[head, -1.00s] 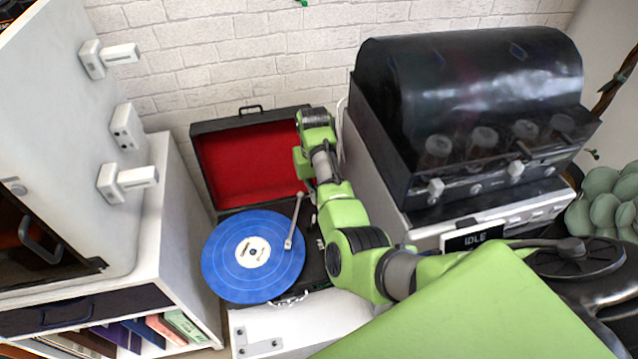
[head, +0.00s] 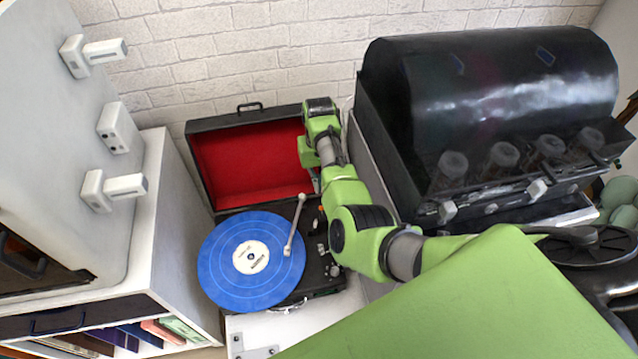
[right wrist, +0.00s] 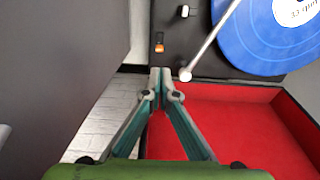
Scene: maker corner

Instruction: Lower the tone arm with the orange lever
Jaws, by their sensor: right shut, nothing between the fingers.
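The record player (head: 318,262) stands open with a blue record (head: 228,275) on it. The pale tone arm (head: 296,226) reaches over the record's right side; I cannot tell whether its tip touches. The tone arm also shows in the right wrist view (right wrist: 214,42). The small orange lever (right wrist: 159,48) sits on the black deck, just beyond my right gripper (right wrist: 160,72). The right fingers are shut and empty, pointing at the lever with a small gap in the picture. In the head view, my right arm partly hides the deck's far right. My left gripper is not in view.
The raised lid with red lining (head: 250,165) stands behind the deck. A large machine with a dark hood (head: 490,90) stands close at the right. A white cabinet (head: 170,215) is at the left. A white switch (right wrist: 185,11) is near the lever.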

